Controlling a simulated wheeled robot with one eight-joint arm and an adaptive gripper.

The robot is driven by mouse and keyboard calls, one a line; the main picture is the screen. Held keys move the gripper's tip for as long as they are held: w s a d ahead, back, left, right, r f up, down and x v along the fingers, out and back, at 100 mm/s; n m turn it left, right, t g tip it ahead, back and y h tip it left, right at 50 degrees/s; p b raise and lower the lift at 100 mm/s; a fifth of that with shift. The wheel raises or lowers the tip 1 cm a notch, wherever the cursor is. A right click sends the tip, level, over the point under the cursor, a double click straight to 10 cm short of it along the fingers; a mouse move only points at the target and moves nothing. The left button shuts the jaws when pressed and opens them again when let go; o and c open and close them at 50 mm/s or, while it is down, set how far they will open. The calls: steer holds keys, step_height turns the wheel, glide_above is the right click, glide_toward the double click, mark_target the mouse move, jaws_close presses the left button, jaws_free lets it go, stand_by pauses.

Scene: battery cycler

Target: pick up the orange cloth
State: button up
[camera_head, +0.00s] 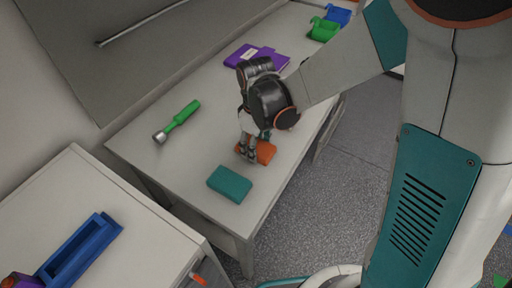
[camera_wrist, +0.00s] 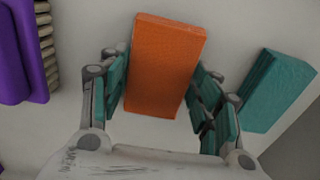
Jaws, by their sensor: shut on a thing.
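The orange cloth (camera_wrist: 165,62) is a folded rectangular block. In the wrist view it lies between the two teal-padded fingers of my gripper (camera_wrist: 158,95), which are shut on its sides. In the head view the orange cloth (camera_head: 266,152) shows at the table's right edge, partly hidden by my gripper (camera_head: 248,152). My gripper points down over it. I cannot tell whether the cloth touches the table.
A teal folded cloth (camera_head: 230,184) lies close by, nearer the table's front end. A green-handled tool (camera_head: 178,122) lies to the left. A purple notebook (camera_head: 262,54) and green and blue bins (camera_head: 323,30) are farther back. A blue tray (camera_head: 78,250) sits on a separate cabinet.

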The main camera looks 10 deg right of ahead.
step_height(320, 180, up, 20)
steer(key=p, duration=1.4)
